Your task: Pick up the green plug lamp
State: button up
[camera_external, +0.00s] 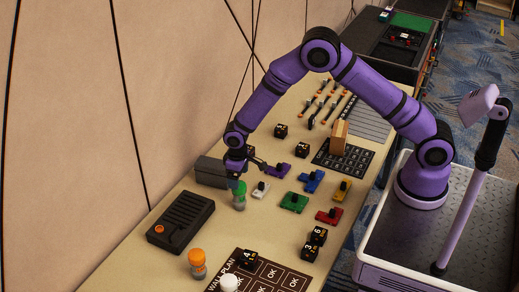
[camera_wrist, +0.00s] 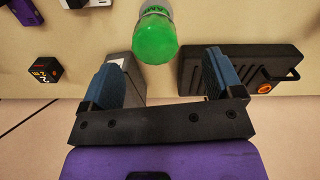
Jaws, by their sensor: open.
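The green plug lamp (camera_external: 239,195), with a rounded green top and a paler base, stands upright on the table below my gripper (camera_external: 237,181). The fingers are apart and nothing is held. I cannot tell how much height separates the fingertips from the lamp.
A black box with an orange button (camera_external: 180,221) lies to the left. A grey box (camera_external: 212,172) sits behind the lamp, near the wall. A white piece (camera_external: 261,189) and a purple piece (camera_external: 278,170) are close on the right. An orange lamp (camera_external: 197,262) stands toward the front.

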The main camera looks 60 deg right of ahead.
aim_at(239, 191)
jog(key=f, duration=0.8)
jog(key=shift+w+d+f, duration=0.15)
jog(key=shift+d+f, duration=0.05)
jog(key=shift+d, duration=0.1)
jog(key=c, duration=1.1)
jog(key=shift+o, duration=0.2)
jog(key=shift+r, duration=0.2)
